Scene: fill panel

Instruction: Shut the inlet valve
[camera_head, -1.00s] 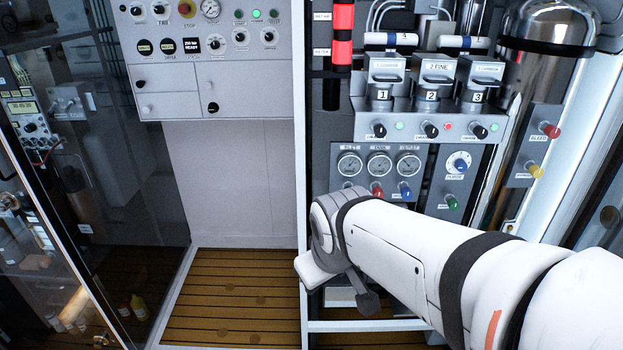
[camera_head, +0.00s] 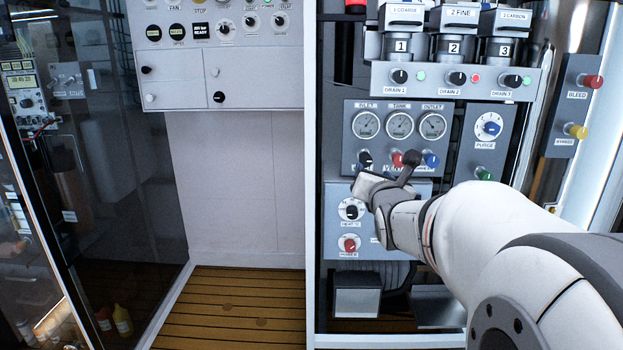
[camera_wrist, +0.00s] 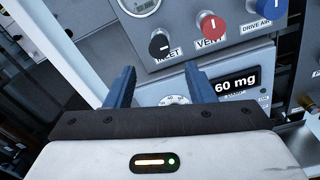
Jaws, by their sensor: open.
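The inlet valve is a black knob (camera_wrist: 158,45) above its INLET label in the wrist view. In the head view the black knob (camera_head: 365,160) sits below the left gauge, at the left end of a row of three knobs. My gripper (camera_wrist: 160,72) is open and empty. Its two blue fingers point at the panel, and in the wrist view the knob appears just beyond and between their tips, apart from them. In the head view my gripper (camera_head: 368,187) is just below the knob; its fingertips are hard to make out there.
The red VENT knob (camera_wrist: 211,25) and blue DRIVE AIR knob (camera_wrist: 267,8) stand close to the right of the inlet knob. A display (camera_wrist: 236,84) reading 60 mg lies below them. Left of the panel, a white wall (camera_head: 235,185) is clear.

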